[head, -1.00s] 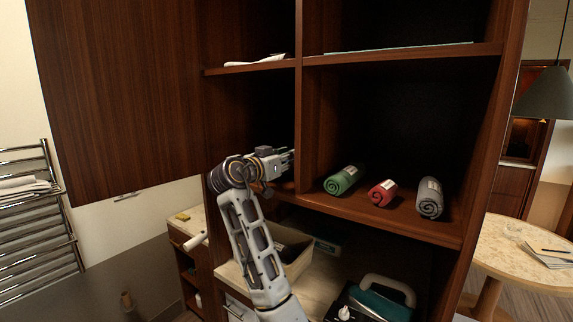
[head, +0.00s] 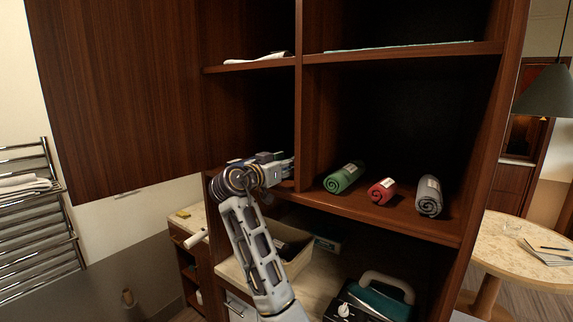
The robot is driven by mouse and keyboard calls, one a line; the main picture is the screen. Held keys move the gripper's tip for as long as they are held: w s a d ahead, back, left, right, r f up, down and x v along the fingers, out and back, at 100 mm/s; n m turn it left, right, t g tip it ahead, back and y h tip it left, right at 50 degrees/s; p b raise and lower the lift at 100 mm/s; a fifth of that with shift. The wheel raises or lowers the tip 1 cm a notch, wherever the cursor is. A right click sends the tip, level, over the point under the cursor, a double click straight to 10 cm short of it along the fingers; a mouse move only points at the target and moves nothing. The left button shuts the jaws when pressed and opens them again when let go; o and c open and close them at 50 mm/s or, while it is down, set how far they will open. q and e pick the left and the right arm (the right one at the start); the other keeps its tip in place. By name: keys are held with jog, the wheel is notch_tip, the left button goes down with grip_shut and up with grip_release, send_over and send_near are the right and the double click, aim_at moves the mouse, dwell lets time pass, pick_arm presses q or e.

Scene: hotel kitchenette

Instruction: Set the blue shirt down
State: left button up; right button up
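My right gripper (head: 281,165) is at the lower left compartment of the dark wooden shelf unit (head: 385,217), close to the upright divider. Its fingers are small and dark here, so I cannot tell whether they are apart or hold anything. No blue shirt can be made out clearly. A thin flat teal piece (head: 400,47) lies on the upper right shelf, but I cannot tell whether it is a shirt. A white folded cloth (head: 257,57) lies on the upper left shelf. My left gripper is not in view.
Below are an open bin (head: 290,240) and a teal appliance (head: 380,296). A towel rack (head: 38,215) is at left, a round table (head: 520,240) at right.

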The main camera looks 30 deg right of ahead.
jog(key=shift+r, duration=0.1)
dwell(0.3)
jog(key=shift+s+a, duration=0.25)
jog(key=shift+a, duration=0.4)
jog(key=b+v, duration=0.4)
jog(key=v, duration=0.6)
jog(key=shift+s+a, duration=0.15)
jog(key=shift+a, duration=0.1)
